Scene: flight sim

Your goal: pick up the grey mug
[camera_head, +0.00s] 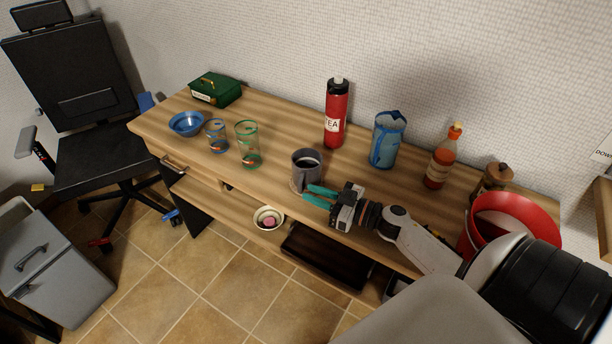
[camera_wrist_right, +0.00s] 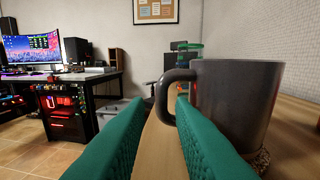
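The grey mug (camera_head: 304,177) stands upright near the front edge of the wooden desk, in the middle of the head view. In the right wrist view the mug (camera_wrist_right: 236,100) fills the right side, and its handle (camera_wrist_right: 166,90) points left. My right gripper (camera_head: 308,193) has teal fingers and is right at the mug's near side. In the wrist view the fingers of the right gripper (camera_wrist_right: 159,103) are apart, with the handle just ahead of the gap between the tips. I cannot tell whether a finger touches the mug. My left gripper is out of view.
Two glasses (camera_head: 247,146) and a blue bowl (camera_head: 187,128) stand left of the mug. A red tea bottle (camera_head: 336,117), a blue container (camera_head: 387,142) and a sauce bottle (camera_head: 441,160) stand behind and right. A red bucket (camera_head: 515,208) is near my right arm.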

